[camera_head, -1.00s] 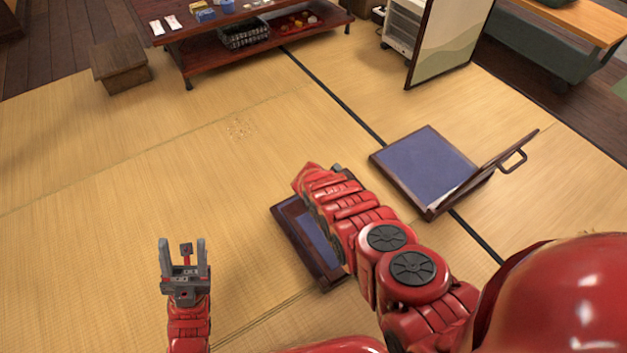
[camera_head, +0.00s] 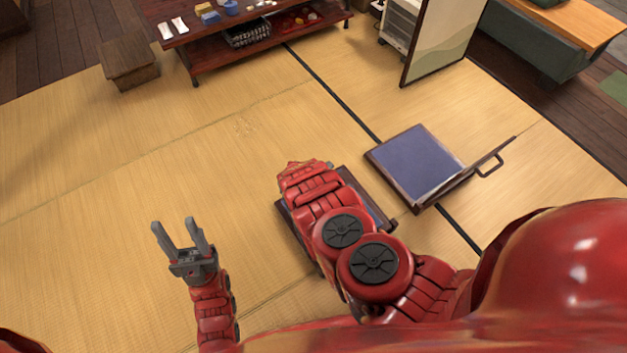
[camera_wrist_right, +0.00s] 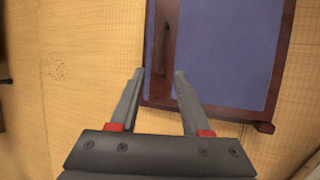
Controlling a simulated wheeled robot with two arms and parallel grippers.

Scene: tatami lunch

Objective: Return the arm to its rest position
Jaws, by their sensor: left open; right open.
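My left gripper (camera_head: 180,236) is open and empty over bare tatami at the lower left of the head view. My right arm (camera_head: 345,235) reaches in from the lower right of the head view, above a low wooden tray-like piece with a blue panel (camera_head: 366,200). The right fingers are hidden in the head view by the arm. In the right wrist view my right gripper (camera_wrist_right: 158,82) is open with nothing between its fingers. A dark wood frame with a blue panel (camera_wrist_right: 225,60) and a handle lies beyond the fingertips.
A legless floor chair with a blue seat (camera_head: 415,165) and tilted back lies to the right. A low table (camera_head: 215,55) with small items stands at the back. A wooden stool (camera_head: 130,65) is left of it, and a folding screen (camera_head: 443,40) stands at back right. Tatami between is clear.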

